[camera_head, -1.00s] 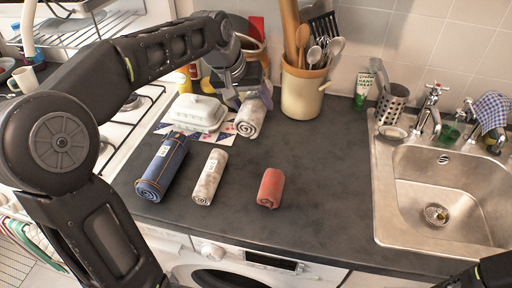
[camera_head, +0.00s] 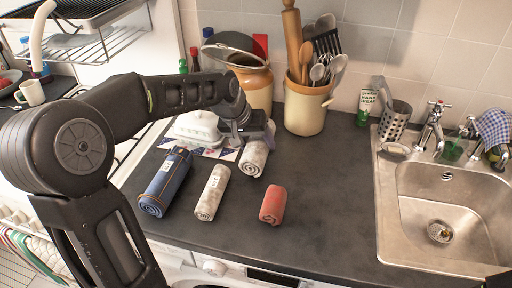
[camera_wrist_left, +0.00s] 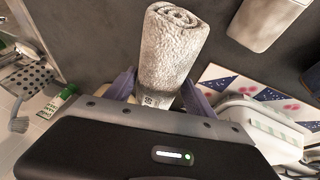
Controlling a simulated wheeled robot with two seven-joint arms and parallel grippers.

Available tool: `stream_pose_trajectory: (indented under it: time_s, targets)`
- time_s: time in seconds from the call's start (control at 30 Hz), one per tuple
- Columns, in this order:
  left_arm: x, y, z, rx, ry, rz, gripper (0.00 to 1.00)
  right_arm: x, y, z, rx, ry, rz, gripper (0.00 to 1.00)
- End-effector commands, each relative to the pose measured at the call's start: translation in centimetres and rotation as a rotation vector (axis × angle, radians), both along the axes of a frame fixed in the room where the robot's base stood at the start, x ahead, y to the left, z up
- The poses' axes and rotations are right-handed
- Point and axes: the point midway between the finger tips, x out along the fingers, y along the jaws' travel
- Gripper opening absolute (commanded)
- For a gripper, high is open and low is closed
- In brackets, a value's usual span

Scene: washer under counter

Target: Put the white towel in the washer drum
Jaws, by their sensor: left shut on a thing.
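The white towel (camera_head: 253,158) is a roll near the back middle of the counter. My left gripper (camera_head: 247,138) is shut on its rear end, and its spiral end faces the front. In the left wrist view the towel (camera_wrist_left: 172,52) stands out from between the purple-grey fingers of the left gripper (camera_wrist_left: 163,92). I cannot tell whether it touches the counter. The washer (camera_head: 180,255) is under the counter's front edge, with only its upper panel showing. Its drum is hidden. My right gripper is out of view.
A blue roll (camera_head: 166,182), a beige roll (camera_head: 212,192) and a red roll (camera_head: 272,205) lie in front. A white lidded dish (camera_head: 197,129) is left of the towel, and a utensil crock (camera_head: 305,105) is behind it. The sink (camera_head: 440,215) is right. The middle-right counter (camera_head: 330,190) is clear.

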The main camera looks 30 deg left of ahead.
Motion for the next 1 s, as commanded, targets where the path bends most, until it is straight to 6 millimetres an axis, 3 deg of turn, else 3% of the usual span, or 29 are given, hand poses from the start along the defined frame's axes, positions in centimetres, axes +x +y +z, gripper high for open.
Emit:
stream_pose_trajectory:
  time_s: [0.13, 0.53, 0.57, 0.8, 1.0]
  targets:
    - [0.0, 0.0, -1.8, 0.000, 0.002, 0.000, 0.11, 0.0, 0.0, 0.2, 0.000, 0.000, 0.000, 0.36]
    - [0.0, 0.0, -2.4, 0.001, -0.002, 0.000, 0.11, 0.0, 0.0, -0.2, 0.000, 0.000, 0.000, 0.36]
    - [0.0, 0.0, -2.5, 0.000, 0.000, 0.000, 0.64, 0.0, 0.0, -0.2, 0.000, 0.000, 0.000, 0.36]
    - [0.0, 0.0, -2.4, 0.000, 0.000, 0.000, 0.84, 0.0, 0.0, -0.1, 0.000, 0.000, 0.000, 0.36]
    - [0.0, 0.0, -2.3, 0.000, 0.000, 0.000, 0.85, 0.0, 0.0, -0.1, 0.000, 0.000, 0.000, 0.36]
